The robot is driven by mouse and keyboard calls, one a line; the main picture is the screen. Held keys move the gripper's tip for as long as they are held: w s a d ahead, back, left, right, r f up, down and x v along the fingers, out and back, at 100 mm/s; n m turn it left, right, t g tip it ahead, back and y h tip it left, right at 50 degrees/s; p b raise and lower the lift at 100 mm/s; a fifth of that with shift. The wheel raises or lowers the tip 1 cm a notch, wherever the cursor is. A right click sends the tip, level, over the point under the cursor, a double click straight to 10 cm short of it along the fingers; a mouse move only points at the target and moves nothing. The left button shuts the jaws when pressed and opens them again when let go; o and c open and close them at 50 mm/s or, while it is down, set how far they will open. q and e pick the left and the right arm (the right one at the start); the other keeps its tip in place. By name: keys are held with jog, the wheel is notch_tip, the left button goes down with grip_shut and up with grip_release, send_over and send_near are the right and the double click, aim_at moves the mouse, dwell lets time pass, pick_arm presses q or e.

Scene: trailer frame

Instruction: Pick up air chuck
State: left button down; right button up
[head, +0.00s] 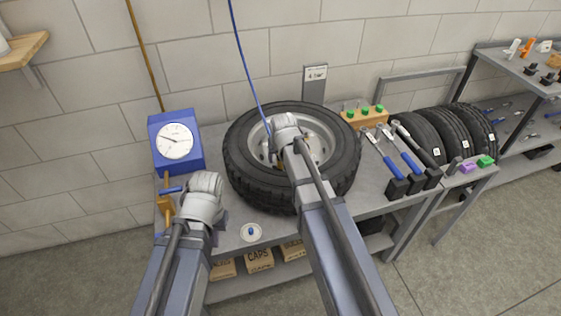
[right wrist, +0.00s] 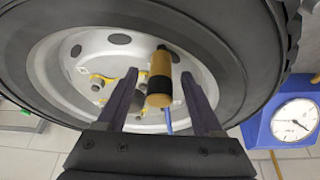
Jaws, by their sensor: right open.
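The air chuck (right wrist: 160,76) is an orange-yellow cylinder with black bands, seen in the right wrist view. It lies between the fingertips of my right gripper (right wrist: 160,73), with gaps on both sides. The gripper is open. A blue hose (right wrist: 168,122) shows at the chuck's end; in the head view the hose (head: 246,62) hangs down to my right wrist, which hides the chuck and fingers. Behind the chuck is the wheel's grey rim (right wrist: 82,48). My left gripper (head: 205,197) is low at the bench's left; its fingers are hidden.
The tyre (head: 250,180) lies on the grey bench. Tools (head: 405,160) and upright tyres (head: 450,130) are right; boxes (head: 258,261) sit below.

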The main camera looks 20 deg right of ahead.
grip_shut()
dwell(0.3)
dwell(0.5)
notch_tip(320, 180, up, 10)
jog(key=p, duration=1)
jog(key=shift+a, duration=0.1)
